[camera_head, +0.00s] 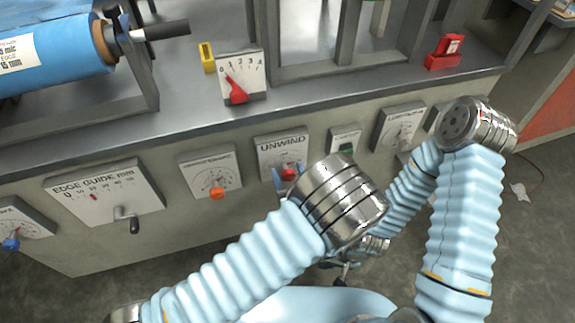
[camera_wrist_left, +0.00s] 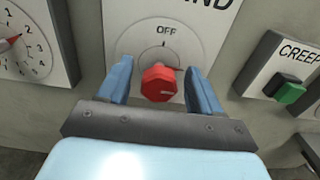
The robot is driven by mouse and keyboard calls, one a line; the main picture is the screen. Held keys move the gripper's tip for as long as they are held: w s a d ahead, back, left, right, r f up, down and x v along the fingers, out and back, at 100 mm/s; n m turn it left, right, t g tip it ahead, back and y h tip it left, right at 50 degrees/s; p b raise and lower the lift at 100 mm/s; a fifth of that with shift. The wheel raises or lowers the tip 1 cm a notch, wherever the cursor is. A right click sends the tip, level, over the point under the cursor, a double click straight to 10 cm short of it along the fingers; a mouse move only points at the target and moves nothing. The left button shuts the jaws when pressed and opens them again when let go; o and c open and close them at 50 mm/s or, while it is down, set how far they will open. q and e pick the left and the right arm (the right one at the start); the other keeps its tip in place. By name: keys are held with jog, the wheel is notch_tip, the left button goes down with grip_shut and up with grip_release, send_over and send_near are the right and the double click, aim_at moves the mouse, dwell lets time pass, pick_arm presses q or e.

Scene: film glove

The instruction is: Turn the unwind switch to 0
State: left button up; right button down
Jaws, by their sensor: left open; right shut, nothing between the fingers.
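The unwind switch is a red knob (camera_wrist_left: 159,84) on a pale plate (camera_wrist_left: 125,22) on the cabinet front. OFF is printed above the knob, and a short white mark shows on its face. In the head view the knob (camera_head: 289,173) sits low on the plate lettered UNWIND (camera_head: 282,142). My left gripper (camera_wrist_left: 160,66) is open, one blue finger on each side of the knob. Gaps show between fingers and knob in the wrist view. My right gripper (camera_head: 342,274) is shut and empty, low in front of the cabinet and partly hidden by my left wrist.
A CREEP plate with a green button (camera_wrist_left: 290,93) is right of the switch. Left are a dial with an orange knob (camera_head: 217,193) and the edge guide plate (camera_head: 105,193) with a crank. A red-lever scale (camera_head: 238,92) and blue film roll (camera_head: 60,58) are above.

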pick_arm(q)
jog(key=shift+w, duration=0.1)
jog(key=c, duration=1)
jog(key=shift+a+f+n+b, duration=0.1)
jog(key=shift+f+n+b, duration=0.15)
jog(key=shift+n+b, duration=0.55)
jog(key=n+b, duration=0.2)
jog(key=b, duration=0.1)
jog(key=n+b, duration=0.2)
jog(key=b, duration=0.1)
jog(key=n+b, duration=0.2)
jog(key=b, duration=0.1)
jog(key=shift+a+f+n, duration=0.1)
jog(key=shift+f+n, duration=0.15)
jog(key=shift+n, duration=0.15)
jog(key=n+b, duration=0.6)
jog(key=b, duration=0.4)
jog(key=shift+a, duration=0.1)
jog(key=shift+r+n+b, duration=0.1)
jog(key=shift+n+b, duration=0.7)
jog(key=shift+r+n+b, duration=0.1)
jog(key=shift+n+b, duration=0.4)
jog(key=shift+n, duration=0.5)
pick_arm(e)
notch_tip(320, 180, down, 23)
jog(key=w+d, duration=0.1)
jog(key=shift+d, duration=0.35)
